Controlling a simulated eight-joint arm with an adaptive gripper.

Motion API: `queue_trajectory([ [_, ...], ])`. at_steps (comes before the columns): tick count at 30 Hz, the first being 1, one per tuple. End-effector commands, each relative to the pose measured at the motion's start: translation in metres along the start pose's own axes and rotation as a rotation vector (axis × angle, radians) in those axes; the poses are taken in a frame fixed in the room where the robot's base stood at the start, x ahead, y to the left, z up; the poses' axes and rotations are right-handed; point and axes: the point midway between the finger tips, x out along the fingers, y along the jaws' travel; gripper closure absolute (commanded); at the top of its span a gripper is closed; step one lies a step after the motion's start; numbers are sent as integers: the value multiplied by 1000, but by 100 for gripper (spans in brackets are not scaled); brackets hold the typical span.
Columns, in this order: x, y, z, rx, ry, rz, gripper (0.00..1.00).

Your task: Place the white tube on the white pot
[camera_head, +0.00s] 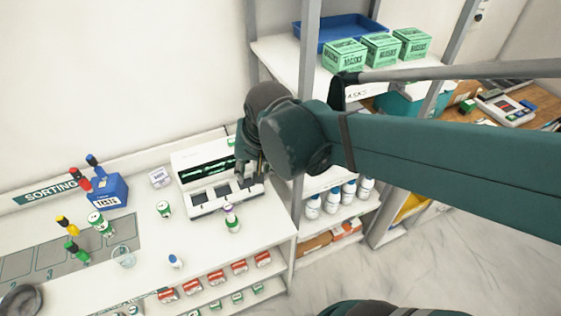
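My gripper (249,174) points down over the white machine at the back right of the counter. Its dark fingers are small and partly hidden by my arm, so I cannot tell whether they are open or hold anything. Small white pots with green labels stand on the counter: one at the left (101,223), one in the middle (164,210) and one in front of the machine (233,222). A purple-topped piece (228,208) shows at the top of this last pot. A small white bottle with a blue cap (176,262) stands nearer the front. I cannot tell which thing is the white tube.
The white machine (197,205) stands against the wall. A blue rack (107,192) with coloured caps and a grey sorting mat (42,262) lie left. A clear cup (123,257) is near the front. Shelving stands right. Bare counter lies between the pots.

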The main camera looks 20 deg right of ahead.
Motion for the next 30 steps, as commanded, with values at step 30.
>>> queue_trajectory([
  [30, -70, 69, 10, -455, 288, -24, 70],
])
